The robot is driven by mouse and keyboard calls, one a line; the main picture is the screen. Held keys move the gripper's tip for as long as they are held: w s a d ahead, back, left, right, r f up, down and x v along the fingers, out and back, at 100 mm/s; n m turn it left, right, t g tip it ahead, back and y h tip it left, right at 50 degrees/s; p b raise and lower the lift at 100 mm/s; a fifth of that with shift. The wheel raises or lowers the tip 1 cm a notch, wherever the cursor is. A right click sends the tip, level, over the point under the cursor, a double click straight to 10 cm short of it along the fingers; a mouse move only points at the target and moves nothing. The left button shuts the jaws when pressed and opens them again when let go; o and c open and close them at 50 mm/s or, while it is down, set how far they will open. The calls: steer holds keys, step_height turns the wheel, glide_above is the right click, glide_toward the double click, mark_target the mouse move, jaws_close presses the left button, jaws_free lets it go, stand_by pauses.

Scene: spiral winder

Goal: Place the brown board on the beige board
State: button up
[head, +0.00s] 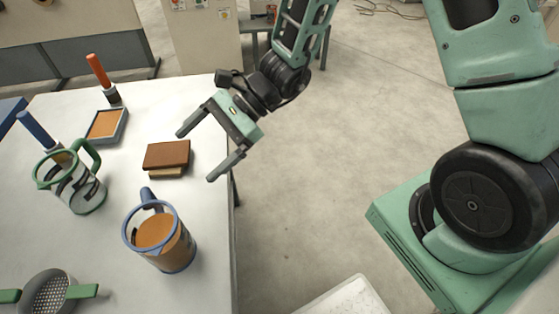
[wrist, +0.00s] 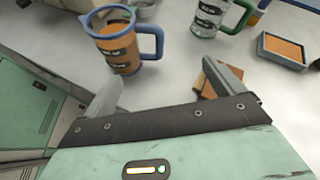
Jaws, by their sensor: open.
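The brown board (head: 167,153) lies flat on the white table near its right edge. It rests on top of the beige board (head: 166,173), whose front edge shows below it, slightly offset. My gripper (head: 196,155) is open and empty just right of the boards, its fingers pointing left toward them; I see no contact. In the wrist view my gripper (wrist: 161,72) has its fingers spread apart. The brown board (wrist: 211,79) shows there partly hidden behind the right finger.
A blue-handled pitcher (head: 160,238) with orange contents stands in front of the boards. A green-handled pitcher (head: 75,183) is to the left, a tray with an orange pad (head: 105,124) behind, and a strainer (head: 50,293) at front left. Open floor lies right of the table.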

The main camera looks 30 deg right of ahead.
steer(key=s+r+n+g+h, duration=0.4)
steer(key=s+n+h, duration=0.1)
steer(key=s+n, duration=0.6)
steer(key=s+d+r+n+t+h, duration=0.3)
steer(key=s+d+n+t+h, duration=0.2)
steer(key=n, duration=0.5)
steer(key=d+h, duration=0.2)
steer(key=d, duration=0.1)
steer(key=shift+s+r+n, duration=0.35)
steer(key=shift+n, duration=0.05)
